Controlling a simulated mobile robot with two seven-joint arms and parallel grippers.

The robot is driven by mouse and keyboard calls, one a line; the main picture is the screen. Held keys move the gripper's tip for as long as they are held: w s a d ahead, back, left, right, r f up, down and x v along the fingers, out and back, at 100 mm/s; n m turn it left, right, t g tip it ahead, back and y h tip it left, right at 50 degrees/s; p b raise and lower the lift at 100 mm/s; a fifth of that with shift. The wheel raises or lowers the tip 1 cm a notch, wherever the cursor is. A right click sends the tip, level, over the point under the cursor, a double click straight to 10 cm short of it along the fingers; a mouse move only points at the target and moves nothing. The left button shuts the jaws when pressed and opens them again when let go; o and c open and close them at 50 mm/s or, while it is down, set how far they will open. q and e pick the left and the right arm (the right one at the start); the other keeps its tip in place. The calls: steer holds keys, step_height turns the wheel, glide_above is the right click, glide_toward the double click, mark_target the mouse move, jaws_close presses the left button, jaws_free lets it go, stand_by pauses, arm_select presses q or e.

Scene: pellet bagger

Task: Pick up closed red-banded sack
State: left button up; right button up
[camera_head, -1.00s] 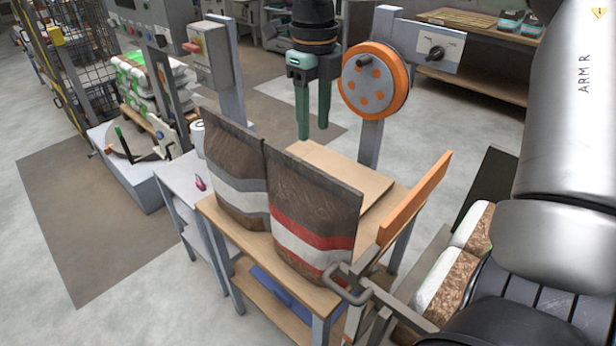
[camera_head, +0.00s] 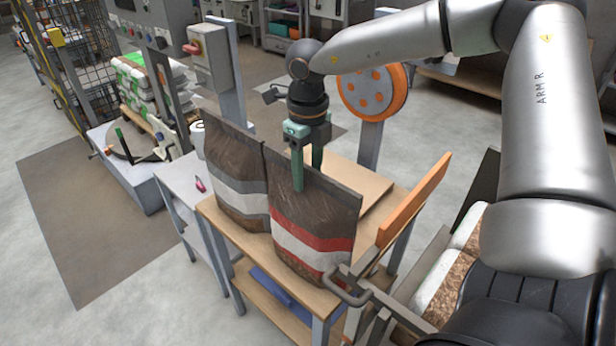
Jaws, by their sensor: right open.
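The closed red-banded sack (camera_head: 312,232) stands upright on a wooden-topped table, brown with a red band over a white one. A similar sack with a grey band (camera_head: 238,180) stands beside it on the left. My right gripper (camera_head: 307,182) points down at the top edge of the red-banded sack, near its left half. Its green fingers are open. One finger shows in front of the sack and the other is partly hidden, so I cannot tell whether both sides of the top edge lie between them. My left gripper is not in view.
An orange-edged plate (camera_head: 414,200) rises at the table's right side. An orange wheel (camera_head: 372,92) on a grey post stands behind. A metal handle (camera_head: 346,288) sits at the front right. More filled sacks (camera_head: 450,268) lie at right, partly behind my arm.

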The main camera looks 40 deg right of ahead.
jaws_close()
steer(key=shift+r, duration=0.15)
stand_by(1.2)
